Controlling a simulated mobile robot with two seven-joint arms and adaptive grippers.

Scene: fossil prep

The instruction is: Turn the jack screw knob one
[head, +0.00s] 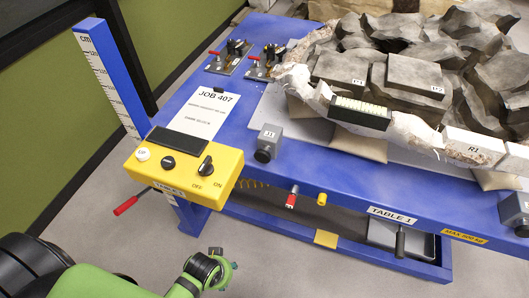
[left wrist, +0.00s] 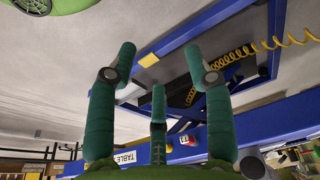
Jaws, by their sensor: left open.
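The jack with a label that looks like J1 (head: 268,135) is a grey block on the blue table's front edge in the head view. Its dark round knob (head: 262,155) faces outward. A dark round part at the bottom right of the left wrist view (left wrist: 252,167) appears to be this knob, partly cut off. My left gripper (head: 217,270) is low in front of the table, below the knob and apart from it. In the left wrist view its green fingers (left wrist: 160,60) are spread with nothing between them. My right gripper is in neither view.
A yellow control box (head: 185,168) with knobs and a red lever (head: 126,205) stands left of the jack. Red (head: 291,200) and yellow (head: 322,199) fittings sit along the edge. Another grey jack (head: 514,208) is at the far right. Fossil blocks (head: 400,70) cover the table.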

